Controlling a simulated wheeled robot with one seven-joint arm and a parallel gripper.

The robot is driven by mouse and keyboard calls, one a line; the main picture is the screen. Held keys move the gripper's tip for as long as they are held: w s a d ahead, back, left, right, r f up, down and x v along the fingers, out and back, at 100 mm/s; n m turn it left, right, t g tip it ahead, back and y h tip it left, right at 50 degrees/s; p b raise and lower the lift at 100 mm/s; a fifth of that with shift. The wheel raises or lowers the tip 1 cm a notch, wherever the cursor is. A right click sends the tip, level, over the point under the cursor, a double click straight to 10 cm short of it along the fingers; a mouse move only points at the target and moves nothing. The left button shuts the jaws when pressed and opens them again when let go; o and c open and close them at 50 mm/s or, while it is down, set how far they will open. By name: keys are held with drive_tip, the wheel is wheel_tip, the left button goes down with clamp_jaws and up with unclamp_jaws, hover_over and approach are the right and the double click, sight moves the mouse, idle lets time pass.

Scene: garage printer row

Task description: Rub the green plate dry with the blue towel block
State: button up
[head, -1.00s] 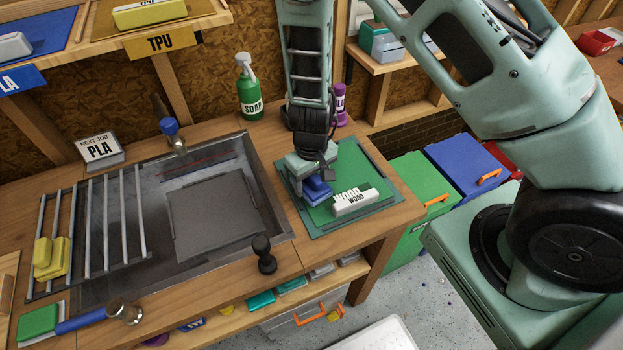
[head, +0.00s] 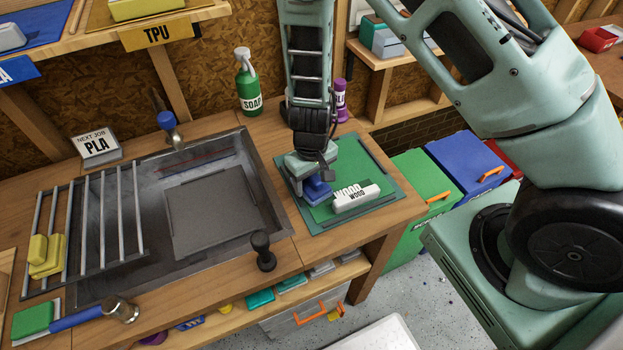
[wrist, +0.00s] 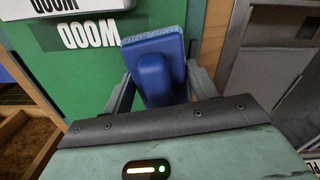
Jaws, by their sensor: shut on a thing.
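The green plate (head: 340,160) lies flat on the right end of the wooden bench, with a darker border around it. My gripper (head: 313,184) is low over the plate's left part, shut on the blue towel block (head: 318,190). In the wrist view the block (wrist: 155,60) sits between the two fingers by its raised handle, its pad down at the green plate (wrist: 70,70). Whether the pad touches the plate is hard to tell.
A sink with a grey sheet (head: 215,210) lies left of the plate. A black-knobbed stamp (head: 263,250) stands at the front edge. A green soap bottle (head: 248,85) and a purple bottle (head: 341,100) stand behind. Green and blue bins are at the right.

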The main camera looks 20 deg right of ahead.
sight(340, 171)
drive_tip(key=shift+f, duration=0.1)
drive_tip(key=shift+d+b, duration=0.75)
drive_tip(key=shift+d, duration=0.9)
drive_tip(key=shift+d+f+b, duration=0.15)
drive_tip(key=shift+d+b, duration=0.5)
drive_tip(key=shift+d, duration=0.8)
drive_tip(key=shift+d+f+b, duration=0.1)
drive_tip(key=shift+d+b, duration=0.55)
drive_tip(key=shift+d, duration=0.75)
drive_tip(key=shift+d+r+b, duration=0.15)
drive_tip(key=shift+d+b, duration=0.25)
drive_tip(key=shift+d, duration=1.35)
drive_tip(key=shift+d+r+b, duration=0.1)
drive_tip(key=shift+d+b, duration=0.25)
drive_tip(key=shift+d, duration=1.4)
drive_tip(key=shift+w+f+p, duration=0.1)
drive_tip(key=shift+w+p, duration=0.25)
drive_tip(key=shift+w, duration=0.85)
drive_tip(key=shift+a+p, duration=0.4)
drive_tip(key=shift+a, duration=1.2)
drive_tip(key=shift+s+a+f+p, duration=0.1)
drive_tip(key=shift+a+p, duration=0.2)
drive_tip(key=shift+a, duration=1.4)
drive_tip(key=shift+a+p, duration=1.3)
drive_tip(key=shift+a, duration=3.4)
drive_tip(key=shift+w+r, duration=0.2)
drive_tip(key=shift+w, duration=1.2)
